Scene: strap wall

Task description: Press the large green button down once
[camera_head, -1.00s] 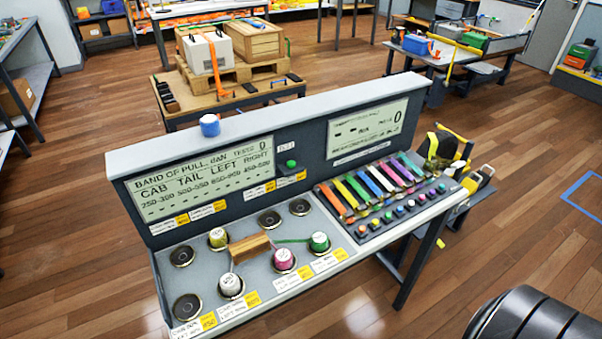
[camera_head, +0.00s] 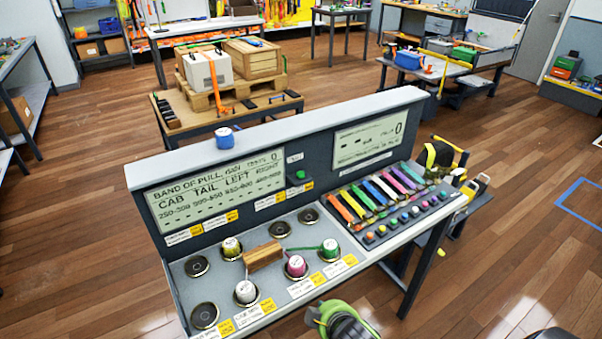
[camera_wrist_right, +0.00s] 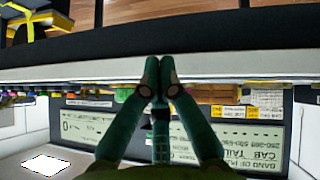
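A green button (camera_head: 299,175) sits on the dark upright panel of the console, between the two display screens, with a small white label above it. Its top is unobstructed in the head view. My left gripper is out of view.
The console deck (camera_head: 215,275) holds several coloured knobs, empty round sockets and a wooden block (camera_head: 263,256). A row of coloured straps (camera_head: 375,192) lies right. A blue-and-white roll (camera_head: 224,136) stands on the panel's top ledge. A green and dark rounded part (camera_head: 338,320), seemingly mine, shows at the bottom.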

